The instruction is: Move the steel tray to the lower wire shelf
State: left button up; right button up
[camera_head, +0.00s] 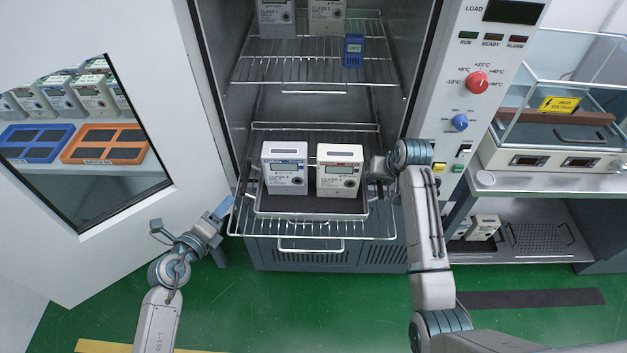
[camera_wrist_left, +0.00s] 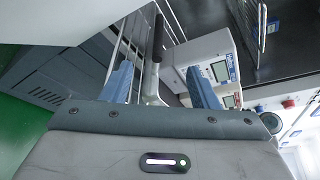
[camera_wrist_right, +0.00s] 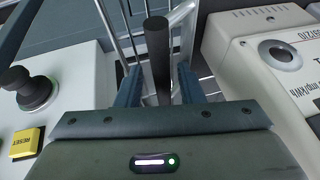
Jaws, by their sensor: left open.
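The steel tray (camera_head: 311,206) bears two white meters, one blue-trimmed (camera_head: 285,170) and one red-trimmed (camera_head: 339,172). It lies over the lower wire shelf (camera_head: 362,228), which sticks out of the open chamber; I cannot tell whether tray and wires touch. My left gripper (camera_head: 223,209) is open, left of the tray. Its wrist view shows a dark-gripped handle (camera_wrist_left: 158,40) between the spread fingers. My right gripper (camera_head: 381,168) is at the tray's right side. Its wrist view shows a dark handle grip (camera_wrist_right: 158,58) between the fingers; whether they press on it is unclear.
The upper wire shelf (camera_head: 309,72) holds meters and a small blue device (camera_head: 353,51). The open chamber door (camera_head: 193,140) stands at the left. The control panel (camera_head: 467,92) stands close to my right arm. A bench (camera_head: 538,180) is at the right.

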jog(key=o, duration=0.7)
jog(key=shift+c, duration=0.2)
jog(key=shift+a, duration=0.1)
jog(key=shift+r, duration=0.1)
jog(key=v, duration=1.2)
